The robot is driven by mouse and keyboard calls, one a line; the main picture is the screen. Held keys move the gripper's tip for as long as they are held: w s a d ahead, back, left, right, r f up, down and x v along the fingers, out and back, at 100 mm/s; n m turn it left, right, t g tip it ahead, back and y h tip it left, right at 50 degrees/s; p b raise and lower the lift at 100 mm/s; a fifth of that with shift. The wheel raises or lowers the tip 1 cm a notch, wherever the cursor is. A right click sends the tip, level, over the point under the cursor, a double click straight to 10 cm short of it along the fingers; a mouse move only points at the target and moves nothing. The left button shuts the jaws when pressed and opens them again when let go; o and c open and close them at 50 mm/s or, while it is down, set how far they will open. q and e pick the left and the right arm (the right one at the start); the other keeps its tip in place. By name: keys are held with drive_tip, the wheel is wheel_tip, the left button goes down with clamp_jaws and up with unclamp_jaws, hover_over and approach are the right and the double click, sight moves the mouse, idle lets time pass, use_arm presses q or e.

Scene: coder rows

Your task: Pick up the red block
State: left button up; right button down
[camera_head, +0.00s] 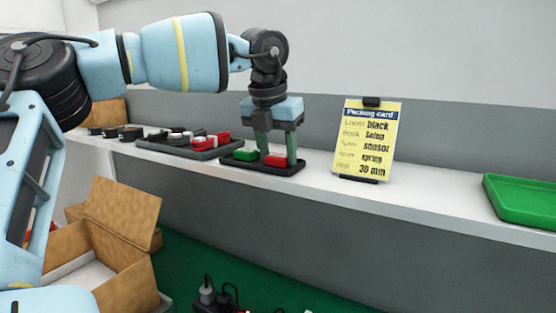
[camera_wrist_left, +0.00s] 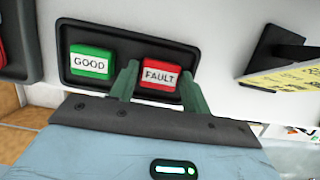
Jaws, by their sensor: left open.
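The red block (camera_head: 276,160) sits at the right side of a small black tray (camera_head: 262,168) on the shelf in the head view. In the left wrist view the red block (camera_wrist_left: 160,75) has a white label reading FAULT. A green block (camera_head: 245,154) sits to its left in the same tray; its label reads GOOD in the left wrist view (camera_wrist_left: 91,61). My left gripper (camera_head: 277,148) is open and points down over the red block. In the left wrist view its green fingers (camera_wrist_left: 160,88) stand on either side of the red block. Contact cannot be told.
A yellow packing card (camera_head: 367,138) stands on the shelf to the right, and a green tray (camera_head: 520,203) is farther right. A dark tray with red and black parts (camera_head: 195,151) lies to the left. An open cardboard box (camera_head: 115,235) is below the shelf.

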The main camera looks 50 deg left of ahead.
sight(281, 154)
use_arm(q)
drive_tip(key=c, duration=0.6)
drive_tip(key=shift+r, duration=0.1)
drive_tip(key=shift+r, duration=1.7)
drive_tip(key=shift+s+d+r+b, duration=0.25)
drive_tip(key=shift+s+d+b, duration=0.25)
drive_tip(key=shift+s+d, duration=1.35)
drive_tip(key=shift+s+d+r+b, duration=0.25)
drive_tip(key=shift+s+d+b, duration=0.4)
drive_tip(key=shift+s, duration=2.15)
drive_tip(key=shift+s+d+r+b, duration=0.3)
drive_tip(key=shift+s+d, duration=1.2)
drive_tip(key=shift+s, duration=0.85)
